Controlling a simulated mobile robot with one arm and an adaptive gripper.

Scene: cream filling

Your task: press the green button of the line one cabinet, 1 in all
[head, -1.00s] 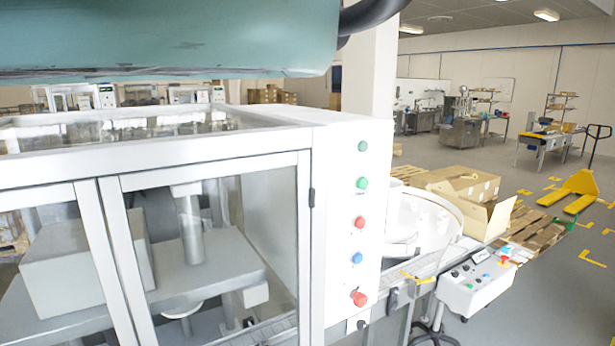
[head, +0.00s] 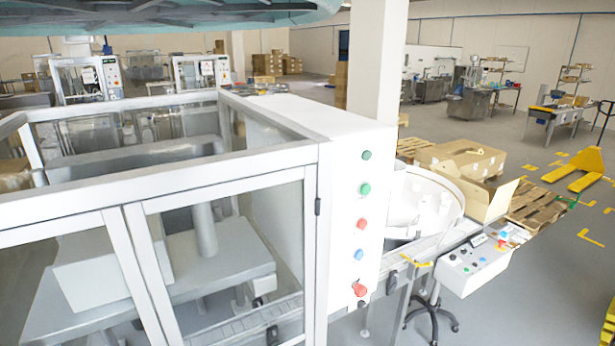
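A white machine cabinet (head: 343,160) with glass doors fills the left and middle of the head view. Its narrow front panel carries a column of buttons. At the top is a small dark green one (head: 367,155), with a larger green button (head: 365,188) below it. Under these are a red button (head: 361,224), a blue button (head: 358,254) and a larger red knob (head: 359,288). No label naming the cabinet is readable. My gripper is not in view.
A control box (head: 475,262) on a wheeled stand is right of the cabinet, by a round turntable (head: 425,200). Open cartons (head: 460,160) lie on a pallet behind. A yellow pallet jack (head: 580,172) stands at the right. Grey floor (head: 540,290) is clear at the lower right.

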